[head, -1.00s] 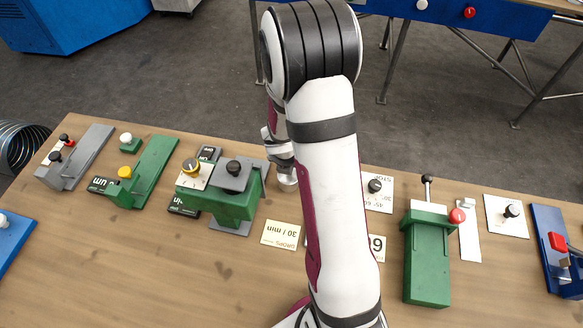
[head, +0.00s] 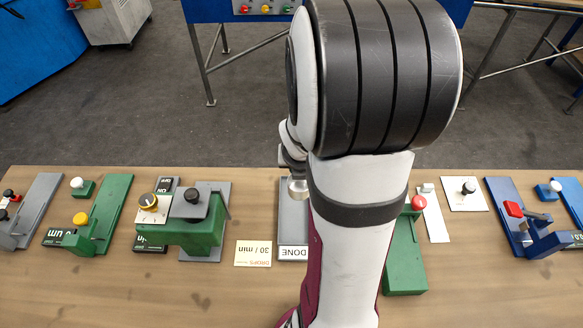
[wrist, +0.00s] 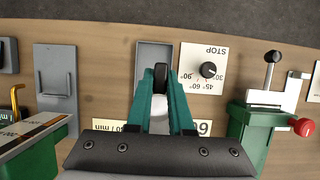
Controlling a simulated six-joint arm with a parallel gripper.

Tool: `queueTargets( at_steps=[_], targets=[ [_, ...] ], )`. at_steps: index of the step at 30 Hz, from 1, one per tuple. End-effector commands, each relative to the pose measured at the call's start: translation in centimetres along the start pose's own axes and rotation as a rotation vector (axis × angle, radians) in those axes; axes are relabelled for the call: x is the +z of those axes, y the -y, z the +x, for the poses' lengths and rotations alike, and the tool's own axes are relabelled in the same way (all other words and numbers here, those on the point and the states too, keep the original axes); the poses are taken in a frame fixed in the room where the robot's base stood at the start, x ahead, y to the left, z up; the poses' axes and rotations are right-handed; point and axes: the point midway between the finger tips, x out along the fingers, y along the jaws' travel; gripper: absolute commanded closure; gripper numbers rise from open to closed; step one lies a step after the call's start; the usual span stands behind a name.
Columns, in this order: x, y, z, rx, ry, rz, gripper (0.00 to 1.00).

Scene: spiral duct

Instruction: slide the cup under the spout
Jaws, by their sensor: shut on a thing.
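My gripper (wrist: 160,88) points down over a grey plate (wrist: 146,55) in the wrist view, its teal fingers close together on a dark rounded piece (wrist: 160,76). A pale round surface lies below and partly behind the fingers; I cannot tell whether it is the cup. In the head view a small pale metal cylinder (head: 298,188) shows under my wrist, above the plate (head: 291,222) marked DONE; my arm hides the fingertips there. No spout is clearly visible; a green unit (head: 188,236) with a grey top and black knob stands to the left.
A card (head: 253,253) reading 30 / min lies left of the DONE plate. A STOP dial panel (wrist: 204,71) is right of my fingers. A green box (wrist: 250,127) with a lever and red knob stands further right. Bare wood lies along the near table edge.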

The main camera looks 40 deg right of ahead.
Motion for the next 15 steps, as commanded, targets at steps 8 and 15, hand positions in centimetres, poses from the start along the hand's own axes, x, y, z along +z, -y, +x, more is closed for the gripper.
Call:
queueTargets(
  at_steps=[8,15],
  targets=[
    [0.1,-0.1,0.0,0.001,-0.001,-0.002,1.00],
    [2.8,-6.1,1.9,0.016,-0.023,-0.018,1.00]
  ],
)
